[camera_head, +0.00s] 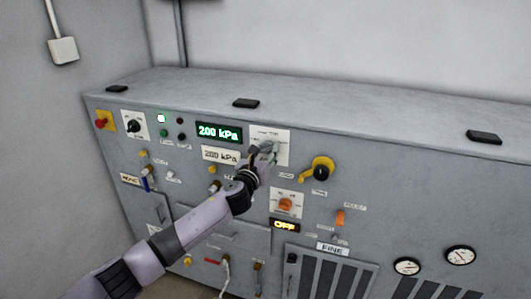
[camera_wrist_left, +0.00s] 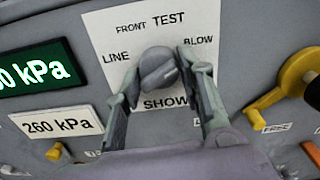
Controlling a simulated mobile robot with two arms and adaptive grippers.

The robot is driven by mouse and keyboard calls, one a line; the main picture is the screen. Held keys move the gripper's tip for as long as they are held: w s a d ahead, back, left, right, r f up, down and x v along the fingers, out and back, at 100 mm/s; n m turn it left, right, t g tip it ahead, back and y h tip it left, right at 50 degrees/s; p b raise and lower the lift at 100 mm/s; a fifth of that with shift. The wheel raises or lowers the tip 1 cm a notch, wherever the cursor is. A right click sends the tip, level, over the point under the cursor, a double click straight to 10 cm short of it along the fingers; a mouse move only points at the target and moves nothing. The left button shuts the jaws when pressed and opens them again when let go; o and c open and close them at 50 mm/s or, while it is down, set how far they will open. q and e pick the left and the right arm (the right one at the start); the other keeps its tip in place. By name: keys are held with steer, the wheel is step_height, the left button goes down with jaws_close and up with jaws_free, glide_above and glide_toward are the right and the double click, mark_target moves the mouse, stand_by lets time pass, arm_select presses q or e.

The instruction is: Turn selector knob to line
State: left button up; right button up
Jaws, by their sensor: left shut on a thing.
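The grey selector knob (camera_wrist_left: 158,68) sits on a white plate (camera_wrist_left: 112,42) in the left wrist view. The plate reads LINE at the left, FRONT and TEST at the top, BLOW at the upper right and SHOW below. My left gripper (camera_wrist_left: 160,76) has one finger on each side of the knob and is shut on it. I cannot tell for sure which word the knob points to. In the head view the plate (camera_head: 284,136) shows behind my left gripper (camera_head: 267,151), which hides the knob. My right gripper is not in view.
A green lit display (camera_head: 219,132) and a kPa label (camera_head: 221,154) are left of the plate. A yellow handle with a black knob (camera_head: 320,169) sticks out at the right. An orange switch (camera_head: 286,205) and a lit OFF display (camera_head: 285,225) are below.

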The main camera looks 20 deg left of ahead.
arm_select(q)
steer(key=n, duration=0.6)
steer(key=shift+n, duration=0.3)
steer(key=n, duration=0.6)
steer(key=shift+d+r+n, duration=0.1)
steer(key=shift+n, duration=0.2)
steer(key=n, duration=1.2)
steer(key=shift+n+p, duration=0.3)
steer(key=shift+n, duration=0.1)
steer(key=o, duration=1.1)
steer(key=shift+r, duration=0.1)
steer(key=shift+s, duration=0.15)
